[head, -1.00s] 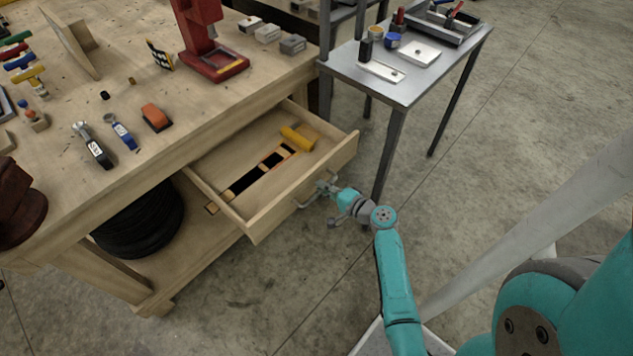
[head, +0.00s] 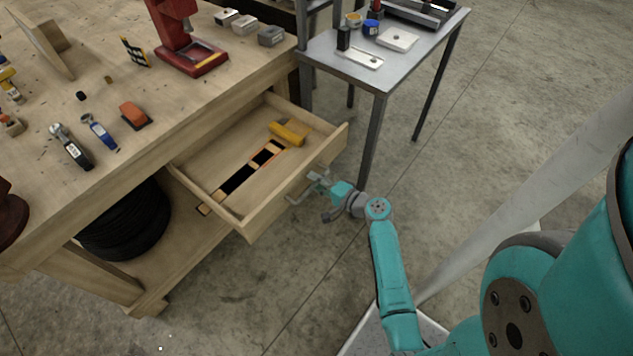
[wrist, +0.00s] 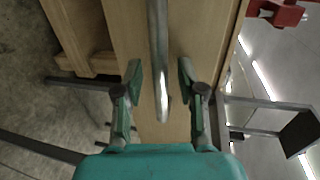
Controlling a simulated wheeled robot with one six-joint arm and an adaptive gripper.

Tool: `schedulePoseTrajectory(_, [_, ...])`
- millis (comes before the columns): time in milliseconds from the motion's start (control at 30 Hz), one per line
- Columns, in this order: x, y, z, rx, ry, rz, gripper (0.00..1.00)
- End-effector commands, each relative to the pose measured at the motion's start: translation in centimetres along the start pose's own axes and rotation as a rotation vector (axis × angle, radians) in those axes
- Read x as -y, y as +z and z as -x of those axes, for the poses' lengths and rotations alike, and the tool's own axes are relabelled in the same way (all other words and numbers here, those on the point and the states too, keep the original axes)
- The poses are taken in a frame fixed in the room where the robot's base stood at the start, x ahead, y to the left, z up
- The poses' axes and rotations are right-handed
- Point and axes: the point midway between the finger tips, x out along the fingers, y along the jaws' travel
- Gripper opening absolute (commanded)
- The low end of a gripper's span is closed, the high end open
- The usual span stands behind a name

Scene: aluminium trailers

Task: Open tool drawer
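The wooden tool drawer (head: 300,195) is pulled well out from the workbench, and its inside shows. A yellow object (head: 287,134) and a dark strip with orange-brown patches (head: 245,172) lie in it. A metal bar handle (wrist: 158,50) is on the drawer front; it also shows in the head view (head: 299,197). My gripper (head: 314,181) is at this handle. In the wrist view my gripper (wrist: 160,82) has one finger on each side of the bar, with a visible gap on both sides. It is open and not clamped on the handle.
The workbench (head: 185,112) holds a hammer (head: 72,146), an orange block (head: 134,114) and a red press (head: 190,58). A grey metal side table (head: 340,66) stands close to the drawer's right. A black tyre-like coil (head: 125,225) sits under the bench. Floor in front is clear.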

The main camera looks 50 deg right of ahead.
Motion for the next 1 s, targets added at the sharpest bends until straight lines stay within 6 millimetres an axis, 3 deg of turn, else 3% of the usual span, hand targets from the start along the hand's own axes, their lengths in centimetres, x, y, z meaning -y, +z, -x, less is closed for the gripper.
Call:
schedulePoseTrajectory(267, [0.0,-0.1,0.9,-0.001,0.000,-0.001,0.39])
schedulePoseTrajectory(700, [-0.1,-0.1,6.8,-0.002,0.000,-0.001,0.39])
schedulePoseTrajectory(1000, [0.0,0.0,7.5,0.000,0.000,0.000,0.39])
